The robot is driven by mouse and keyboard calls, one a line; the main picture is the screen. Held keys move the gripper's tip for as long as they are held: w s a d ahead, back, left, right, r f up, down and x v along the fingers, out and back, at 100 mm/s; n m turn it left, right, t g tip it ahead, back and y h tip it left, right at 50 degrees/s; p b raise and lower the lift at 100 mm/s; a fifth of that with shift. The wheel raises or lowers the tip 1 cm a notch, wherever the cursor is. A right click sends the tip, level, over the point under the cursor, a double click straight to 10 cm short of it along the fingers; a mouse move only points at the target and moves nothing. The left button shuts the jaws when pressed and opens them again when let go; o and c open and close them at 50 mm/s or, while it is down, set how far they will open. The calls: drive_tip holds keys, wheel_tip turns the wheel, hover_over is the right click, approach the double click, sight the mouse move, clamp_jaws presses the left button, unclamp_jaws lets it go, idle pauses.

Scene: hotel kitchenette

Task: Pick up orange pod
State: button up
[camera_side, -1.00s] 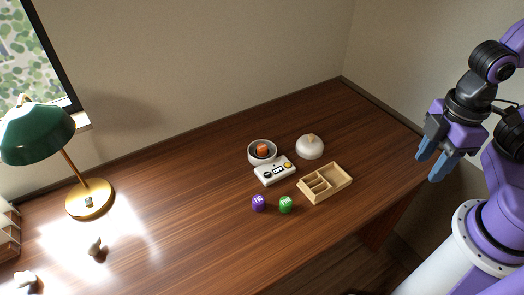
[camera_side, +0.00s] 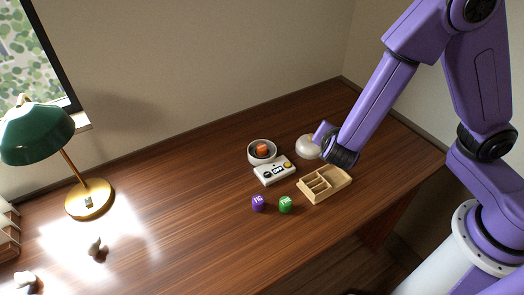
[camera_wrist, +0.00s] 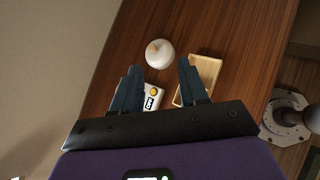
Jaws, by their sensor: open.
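The orange pod (camera_side: 262,149) sits inside a small round white bowl (camera_side: 251,156) near the middle of the desk in the side view. Neither shows in the wrist view. My gripper (camera_wrist: 159,66) is open in the wrist view, with two dark blue fingers apart and nothing held between them. In the side view its fingers are hidden behind my wrist, which is to the right of the bowl and apart from it.
A white domed lid (camera_side: 307,147) is partly covered by my wrist. A white button box (camera_side: 274,170) stands in front of the bowl. A wooden divided tray (camera_side: 340,184), purple die (camera_side: 258,203) and green die (camera_side: 285,204) are nearby. A lamp (camera_side: 88,198) stands left; the desk between is mostly clear.

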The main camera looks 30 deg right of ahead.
drive_tip(key=w+a+f+n+t+y, duration=0.1)
drive_tip(key=w+a+f+n+t, duration=0.3)
drive_tip(key=a+f+n, duration=0.15)
drive_tip(key=n+t+y, duration=0.1)
drive_tip(key=n+y, duration=0.3)
drive_tip(key=n, duration=0.1)
approach(263, 149)
drive_tip(key=x, duration=0.4)
drive_tip(key=shift+s+a+f, duration=0.1)
drive_tip(key=shift+a+f, duration=0.1)
drive_tip(key=shift+f, duration=0.2)
drive_tip(key=shift+d+r+x, duration=0.1)
drive_tip(key=shift+r+x, duration=0.1)
drive_tip(key=shift+x, duration=1.25)
drive_tip(key=shift+d+r+x, duration=0.1)
drive_tip(key=shift+r+x, duration=0.1)
drive_tip(key=shift+x, duration=1.25)
drive_tip(key=shift+h, duration=0.3)
drive_tip(key=c, duration=0.7)
